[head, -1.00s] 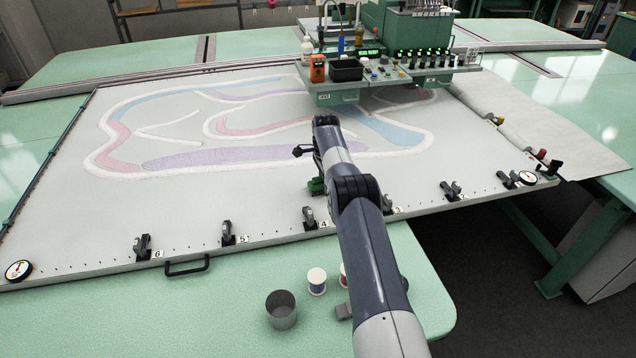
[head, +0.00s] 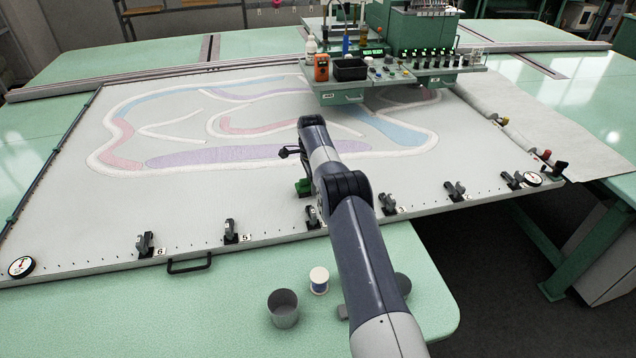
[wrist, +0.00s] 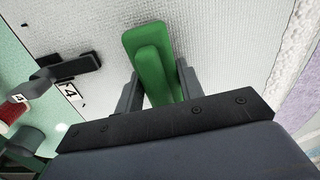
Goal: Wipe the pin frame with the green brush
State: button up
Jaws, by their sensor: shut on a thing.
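My gripper (wrist: 157,88) is shut on the green brush (wrist: 153,62) in the wrist view, one finger on each side of it. In the head view the green brush (head: 303,187) shows just beyond clamp 4, partly hidden by my arm. The pin frame (head: 270,244) is the large pale frame with stretched white cloth and a row of small pins along its front edge. The brush is over the cloth near that edge. I cannot tell whether its bristles touch.
Several dark clamps stand along the front rail, including clamp 4 (wrist: 65,70) and clamp 5 (head: 230,231). A grey cup (head: 283,308) and a white spool (head: 319,280) stand on the green table in front. The tufting machine (head: 400,75) stands at the back.

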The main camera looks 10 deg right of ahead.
jog(key=shift+a, duration=4.75)
jog(key=shift+d, duration=1.9)
jog(key=shift+d+f, duration=0.2)
jog(key=shift+d, duration=1.95)
jog(key=shift+d+r+p, duration=0.2)
jog(key=shift+d+p, duration=0.1)
jog(key=shift+d, duration=3.15)
jog(key=shift+a+f+b, duration=0.1)
jog(key=shift+a+b, duration=0.25)
jog(key=shift+a, duration=7.15)
jog(key=shift+p, duration=0.35)
notch_tip(320, 180, up, 6)
jog(key=p, duration=0.4)
